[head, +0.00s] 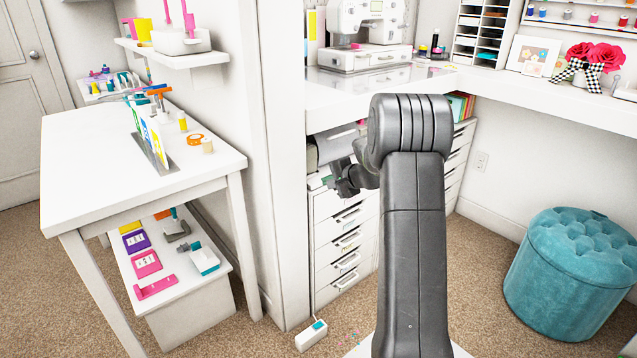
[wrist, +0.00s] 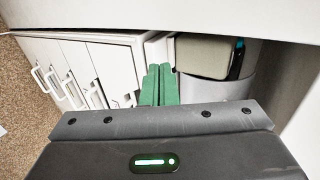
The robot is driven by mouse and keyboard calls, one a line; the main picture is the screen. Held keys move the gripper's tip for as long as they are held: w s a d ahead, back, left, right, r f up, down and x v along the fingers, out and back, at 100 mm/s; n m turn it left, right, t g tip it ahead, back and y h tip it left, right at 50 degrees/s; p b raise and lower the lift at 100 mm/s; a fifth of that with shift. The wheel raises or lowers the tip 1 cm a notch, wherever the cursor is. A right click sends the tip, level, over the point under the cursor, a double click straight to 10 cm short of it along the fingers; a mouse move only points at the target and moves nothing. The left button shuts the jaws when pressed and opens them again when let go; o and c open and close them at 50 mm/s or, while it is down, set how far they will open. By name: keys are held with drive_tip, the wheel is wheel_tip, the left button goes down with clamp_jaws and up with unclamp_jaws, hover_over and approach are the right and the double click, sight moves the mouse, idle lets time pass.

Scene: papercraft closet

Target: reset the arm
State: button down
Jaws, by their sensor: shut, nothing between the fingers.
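My gripper (wrist: 159,85) is shut and empty. In the wrist view its two green fingers lie side by side, in front of a white drawer cabinet. In the head view my dark grey arm rises through the middle, and the gripper (head: 343,190) shows small and dark left of the arm's elbow. It is near the top of the white drawer cabinet (head: 343,240), below the countertop. The fingertips are hard to make out in the head view.
A white countertop (head: 330,95) holds a sewing machine (head: 370,40). A teal tufted stool (head: 570,275) stands at the right. A white table (head: 100,150) with craft items is at the left.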

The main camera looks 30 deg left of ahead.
sight(313, 186)
drive_tip(key=v, duration=0.4)
drive_tip(key=shift+d+r, duration=0.1)
drive_tip(key=shift+d, duration=0.05)
drive_tip(key=x, duration=0.4)
drive_tip(key=r+p+x, duration=0.1)
drive_tip(key=x, duration=0.4)
drive_tip(key=a+r+x, duration=0.1)
drive_tip(key=x, duration=0.3)
drive_tip(key=shift+w+a+f+p, duration=0.15)
drive_tip(key=shift+w+a+p, duration=0.05)
drive_tip(key=shift+a+p, duration=0.15)
drive_tip(key=shift+s+d+f+b, duration=0.15)
drive_tip(key=shift+d+b, duration=0.1)
drive_tip(key=shift+d, duration=0.15)
drive_tip(key=shift+s+d+b, duration=0.1)
drive_tip(key=shift+d+b, duration=0.1)
drive_tip(key=shift+d, duration=0.25)
